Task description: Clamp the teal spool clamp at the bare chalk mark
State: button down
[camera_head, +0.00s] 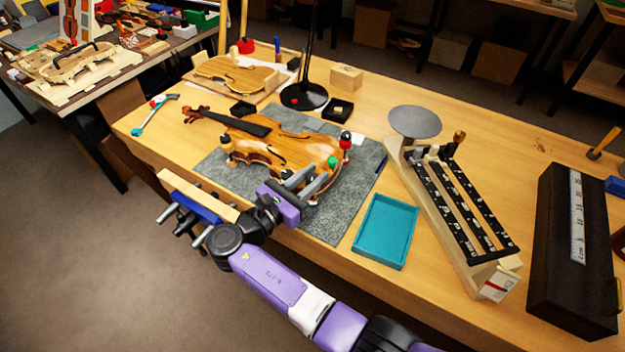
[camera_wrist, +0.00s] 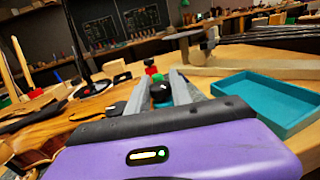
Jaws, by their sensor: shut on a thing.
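My gripper (camera_head: 314,182) is over the near right edge of the violin (camera_head: 275,145), with its two grey fingers closed around a small clamp. In the wrist view, the teal spool clamp (camera_wrist: 163,102) sits between the fingertips with a dark knob on top. In the head view, the fingers mostly hide it. It is at the violin's rim; I cannot tell whether it touches the wood. I cannot make out the chalk mark.
A grey mat (camera_head: 325,222) lies under the violin. A teal tray (camera_head: 386,232) is to its right, beside a long wooden rack (camera_head: 430,205). Two small black trays and a lamp base (camera_head: 304,97) stand behind.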

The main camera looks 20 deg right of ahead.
jog(key=c, duration=1.4)
grip_release()
jog(key=shift+t+p, duration=0.3)
